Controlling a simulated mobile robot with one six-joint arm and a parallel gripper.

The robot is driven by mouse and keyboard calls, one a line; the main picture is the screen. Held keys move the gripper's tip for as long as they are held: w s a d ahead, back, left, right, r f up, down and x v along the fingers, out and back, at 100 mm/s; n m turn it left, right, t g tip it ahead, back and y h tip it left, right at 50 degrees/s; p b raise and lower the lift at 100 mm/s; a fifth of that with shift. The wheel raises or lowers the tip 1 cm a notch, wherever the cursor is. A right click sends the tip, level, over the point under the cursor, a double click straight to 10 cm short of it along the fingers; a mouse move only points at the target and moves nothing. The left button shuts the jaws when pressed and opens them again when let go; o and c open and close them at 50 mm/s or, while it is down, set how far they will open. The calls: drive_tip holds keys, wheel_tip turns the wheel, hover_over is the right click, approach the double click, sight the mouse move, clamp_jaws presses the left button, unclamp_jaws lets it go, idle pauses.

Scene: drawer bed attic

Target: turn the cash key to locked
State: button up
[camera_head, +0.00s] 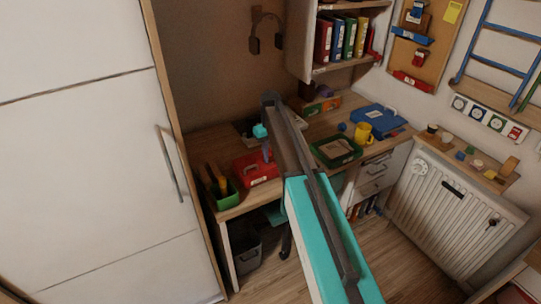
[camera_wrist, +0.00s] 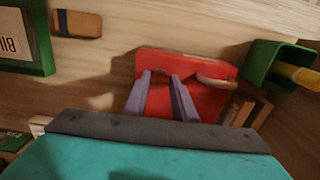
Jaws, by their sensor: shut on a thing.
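The red cash box (camera_head: 250,174) stands on the desk at the left, and it fills the middle of the wrist view (camera_wrist: 205,75). A curved, tan handle (camera_wrist: 217,82) lies at its right side there. My gripper (camera_head: 266,153) is at the box, with its two grey-purple fingers reaching onto the red face in the wrist view (camera_wrist: 162,77). The fingers are shut on the cash key, which is mostly hidden between the tips. I cannot tell which way the key is turned.
A green pen holder (camera_head: 224,194) stands close by the box. A green tray (camera_head: 335,150), a yellow mug (camera_head: 363,132) and a blue case (camera_head: 378,118) are further right on the desk. A tall white cabinet (camera_head: 85,150) stands left.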

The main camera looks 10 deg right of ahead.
idle(0.3)
drive_tip(key=o, duration=1.1)
drive_tip(key=shift+c, duration=0.2)
drive_tip(key=shift+r, duration=0.15)
wheel_tip(320, 180, up, 14)
drive_tip(key=b, duration=0.2)
drive_tip(key=shift+f+b, duration=0.2)
drive_tip(key=shift+b, duration=0.15)
